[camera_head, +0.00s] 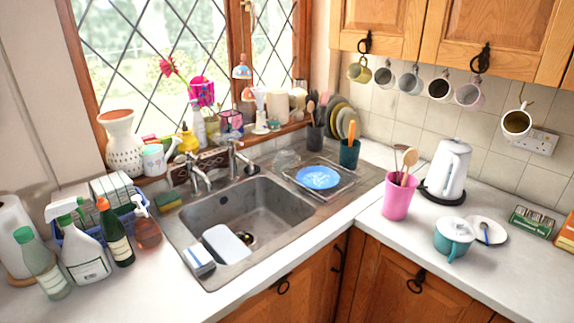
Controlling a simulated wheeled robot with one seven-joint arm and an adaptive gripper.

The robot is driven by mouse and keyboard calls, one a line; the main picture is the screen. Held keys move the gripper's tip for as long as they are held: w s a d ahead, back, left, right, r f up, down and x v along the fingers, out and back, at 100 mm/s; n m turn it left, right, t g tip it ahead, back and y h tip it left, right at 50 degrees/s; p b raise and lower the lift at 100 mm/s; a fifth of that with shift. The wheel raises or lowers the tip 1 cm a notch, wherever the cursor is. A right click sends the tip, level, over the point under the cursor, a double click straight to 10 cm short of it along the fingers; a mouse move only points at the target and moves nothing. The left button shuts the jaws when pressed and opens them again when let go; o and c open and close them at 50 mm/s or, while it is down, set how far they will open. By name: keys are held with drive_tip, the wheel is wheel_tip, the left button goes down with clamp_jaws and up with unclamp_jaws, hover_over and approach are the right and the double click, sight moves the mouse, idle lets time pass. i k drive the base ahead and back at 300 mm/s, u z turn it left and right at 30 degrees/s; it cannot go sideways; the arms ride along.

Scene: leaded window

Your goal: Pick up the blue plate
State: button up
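The blue plate (318,177) is round with a pale pattern. It lies flat on a dark square rack or tray (342,187) at the right of the sink, on the drainer side. Nothing covers it from this view. My gripper is not in view, and no part of my arm shows.
The sink (222,207) holds a white basin-like item (226,243). Taps (236,160) stand behind it. Utensil pots (349,153) and stacked plates (337,112) are behind the rack; a pink utensil cup (398,199) is to its right. Mugs hang above the kettle (449,168). Bottles crowd the left counter.

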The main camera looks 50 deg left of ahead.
sight(317, 178)
drive_tip(key=u, duration=1.6)
